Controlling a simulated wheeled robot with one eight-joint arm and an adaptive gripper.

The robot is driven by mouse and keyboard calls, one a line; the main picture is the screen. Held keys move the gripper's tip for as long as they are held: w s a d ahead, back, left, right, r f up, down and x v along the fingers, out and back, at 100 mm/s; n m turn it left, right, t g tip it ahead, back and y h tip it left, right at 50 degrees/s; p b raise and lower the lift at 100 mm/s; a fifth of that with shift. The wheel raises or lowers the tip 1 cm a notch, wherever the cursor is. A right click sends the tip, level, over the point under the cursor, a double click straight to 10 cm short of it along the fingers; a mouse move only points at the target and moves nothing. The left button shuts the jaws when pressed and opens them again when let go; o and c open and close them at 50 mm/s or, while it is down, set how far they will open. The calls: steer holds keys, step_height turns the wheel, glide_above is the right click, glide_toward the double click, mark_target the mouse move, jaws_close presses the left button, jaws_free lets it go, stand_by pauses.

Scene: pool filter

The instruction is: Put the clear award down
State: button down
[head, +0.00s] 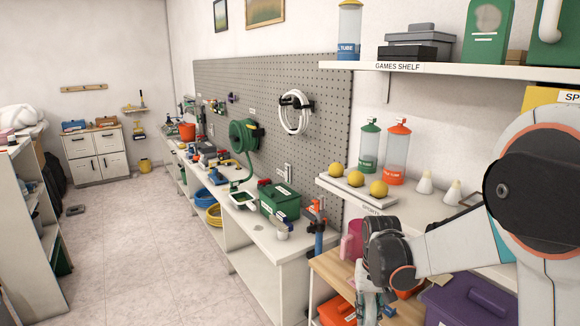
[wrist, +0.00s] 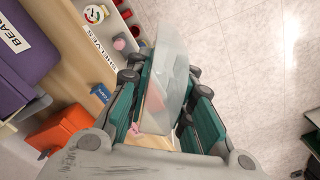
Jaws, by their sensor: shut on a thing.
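The clear award (wrist: 170,75) shows in the wrist view as a see-through, pale block between the two green-padded fingers of my gripper (wrist: 163,108). My gripper is shut on it, and the award sticks out past the fingertips. In the head view my gripper (head: 370,306) is low at the right, by the wooden surface (head: 336,272), and is cut by the bottom edge. I cannot make out the award clearly there. In the wrist view the award is above the edge of the shelving, with floor to the right.
A purple bin (head: 470,300) and an orange bin (head: 336,312) are near my gripper. A shelf above holds yellow balls (head: 378,188) and two bottles (head: 397,152). A long bench (head: 265,243) with tools and a green box (head: 279,201) runs left.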

steer(key=shift+n, duration=0.6)
steer(key=s+f, duration=0.1)
steer(key=f, duration=0.1)
steer(key=s+f, duration=0.3)
steer(key=shift+f, duration=0.3)
